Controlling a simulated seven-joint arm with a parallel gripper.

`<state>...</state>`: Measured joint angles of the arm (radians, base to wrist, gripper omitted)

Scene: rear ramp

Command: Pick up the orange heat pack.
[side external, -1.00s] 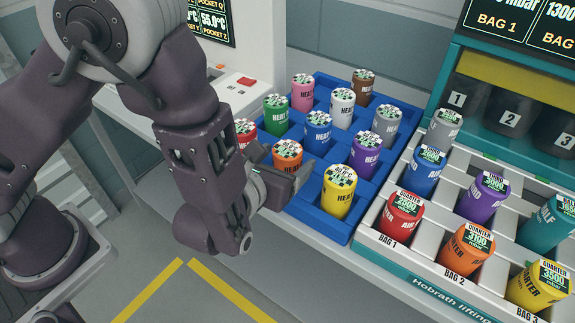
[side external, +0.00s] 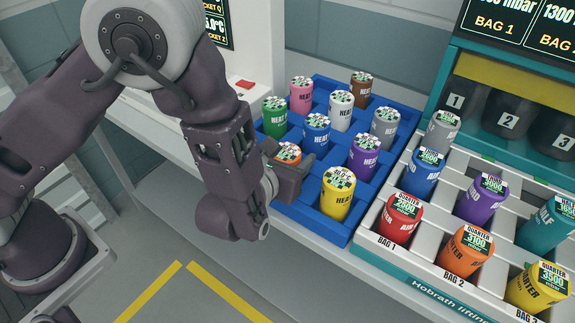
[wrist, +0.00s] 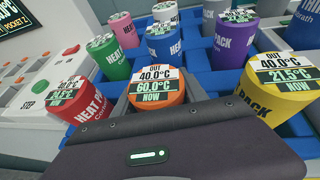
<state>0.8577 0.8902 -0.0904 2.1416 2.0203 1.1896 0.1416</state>
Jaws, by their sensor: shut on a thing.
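The orange heat pack (side external: 287,152) stands upright in the front part of the blue tray (side external: 333,232). In the wrist view the orange pack (wrist: 157,88) is straight ahead, and its top label reads 40.0°C out and 60.0°C now. The gripper hides most of the pack's body in the side view. Whether its base touches the tray floor is hidden.
A yellow heat pack (side external: 338,194) stands close at the right and a red pack (wrist: 80,100) at the left. Purple (side external: 363,157), blue (side external: 316,134) and green (side external: 274,118) packs stand nearby. A white rack of coloured cylinders (side external: 401,218) is farther right.

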